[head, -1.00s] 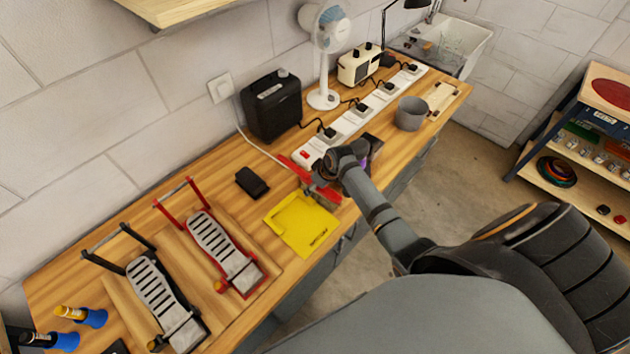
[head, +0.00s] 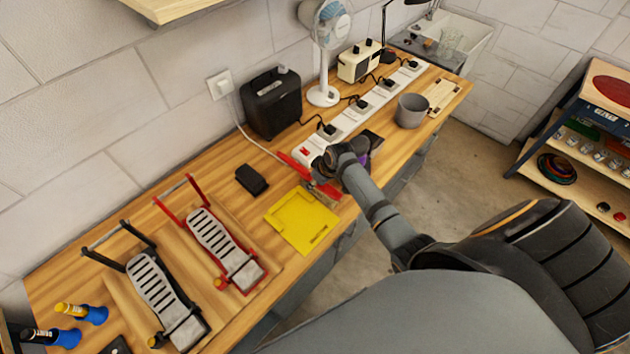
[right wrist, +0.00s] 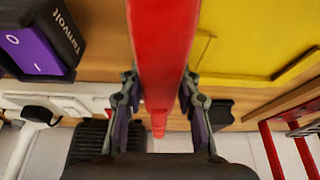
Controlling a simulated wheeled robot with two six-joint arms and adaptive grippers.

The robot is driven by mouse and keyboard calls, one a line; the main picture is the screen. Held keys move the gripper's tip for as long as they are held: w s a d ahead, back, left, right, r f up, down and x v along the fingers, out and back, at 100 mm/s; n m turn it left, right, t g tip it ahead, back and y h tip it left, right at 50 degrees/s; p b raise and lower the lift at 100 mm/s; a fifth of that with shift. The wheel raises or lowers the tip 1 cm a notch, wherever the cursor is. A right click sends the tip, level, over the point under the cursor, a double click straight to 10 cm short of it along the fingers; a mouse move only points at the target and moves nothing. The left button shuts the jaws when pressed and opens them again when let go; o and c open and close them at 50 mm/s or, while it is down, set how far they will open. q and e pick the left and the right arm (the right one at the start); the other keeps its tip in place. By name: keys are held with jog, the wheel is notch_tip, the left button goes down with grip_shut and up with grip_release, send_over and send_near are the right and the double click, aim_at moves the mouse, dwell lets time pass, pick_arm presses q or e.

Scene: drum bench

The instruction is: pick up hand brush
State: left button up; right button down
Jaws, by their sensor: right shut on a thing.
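The hand brush (head: 294,163) has a red body and lies across the bench edge of the power strip, beside the yellow dustpan (head: 303,221). My right gripper (head: 318,180) is at the brush, with the arm reaching in from the right and hiding part of it. In the right wrist view, the red brush (right wrist: 163,50) runs between the two fingers of my right gripper (right wrist: 160,105), which are shut on it. I cannot tell whether the brush is clear of the bench. My left gripper does not show.
A long white power strip (head: 345,122) with several plugs runs behind the brush. A black block (head: 251,180) and red pedal (head: 223,247) are to the left. A black speaker (head: 273,104) and fan (head: 323,95) stand behind. A grey cup (head: 411,110) is farther right.

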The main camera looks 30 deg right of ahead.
jog(key=shift+r+b, duration=0.4)
jog(key=shift+r, duration=0.05)
jog(key=shift+w+r+b, duration=0.1)
jog(key=shift+r+b, duration=0.55)
jog(key=s+r, duration=0.2)
jog(key=s+r+b, duration=0.1)
jog(key=s+r, duration=0.2)
jog(key=r, duration=0.1)
jog(key=shift+s+d+r+b, duration=0.25)
jog(key=shift+s+r+b, duration=0.1)
jog(key=shift+s, duration=0.05)
jog(key=s+r, duration=0.4)
jog(key=s, duration=0.4)
jog(key=shift+s, duration=0.2)
jog(key=shift+d, duration=0.1)
